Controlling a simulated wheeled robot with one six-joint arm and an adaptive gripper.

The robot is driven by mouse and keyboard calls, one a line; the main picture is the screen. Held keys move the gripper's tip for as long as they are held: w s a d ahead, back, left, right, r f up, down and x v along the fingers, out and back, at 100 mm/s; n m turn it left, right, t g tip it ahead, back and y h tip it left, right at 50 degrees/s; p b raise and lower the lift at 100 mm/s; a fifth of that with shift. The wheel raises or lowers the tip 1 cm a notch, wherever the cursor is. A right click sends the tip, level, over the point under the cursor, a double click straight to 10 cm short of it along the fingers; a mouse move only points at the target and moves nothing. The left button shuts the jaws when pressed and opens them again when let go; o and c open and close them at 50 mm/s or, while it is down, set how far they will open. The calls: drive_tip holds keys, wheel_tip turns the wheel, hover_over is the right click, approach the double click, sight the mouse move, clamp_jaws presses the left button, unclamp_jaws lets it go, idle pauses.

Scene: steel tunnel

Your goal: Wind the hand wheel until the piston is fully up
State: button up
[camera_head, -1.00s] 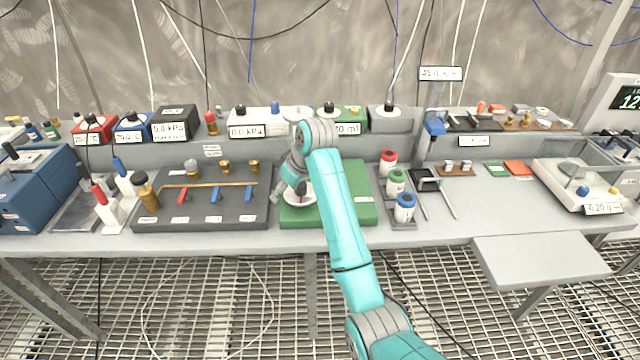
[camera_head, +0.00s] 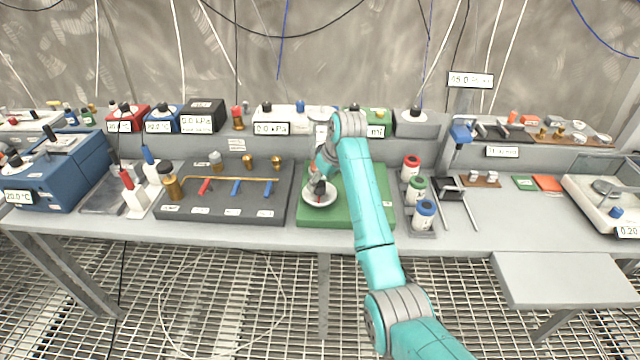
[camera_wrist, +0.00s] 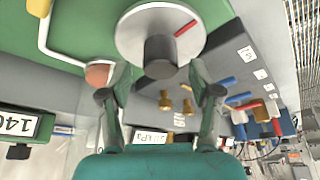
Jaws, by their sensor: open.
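The hand wheel (camera_head: 318,201) is a pale disc on a green base plate (camera_head: 375,205), partly covered by my gripper (camera_head: 318,190). In the wrist view the wheel (camera_wrist: 133,35) carries a red mark and a dark grey knob (camera_wrist: 160,56). My gripper (camera_wrist: 160,78) is open, with one finger on each side of the knob. I cannot tell whether a finger touches it. A pale upright cylinder (camera_head: 321,115) stands behind my wrist; I cannot make out the piston or its height. A display (camera_wrist: 15,123) reading 140 and more is cut off at the left edge.
A dark valve panel (camera_head: 230,208) with red and blue levers is left of the green plate. Several capped bottles (camera_head: 424,213) stand close on its right. A shelf with instruments runs behind. The bench at right centre (camera_head: 510,212) is mostly clear.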

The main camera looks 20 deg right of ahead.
drive_tip(key=shift+x, duration=1)
drive_tip(key=shift+a, duration=0.1)
drive_tip(key=c, duration=1.1)
drive_tip(key=shift+c, duration=0.2)
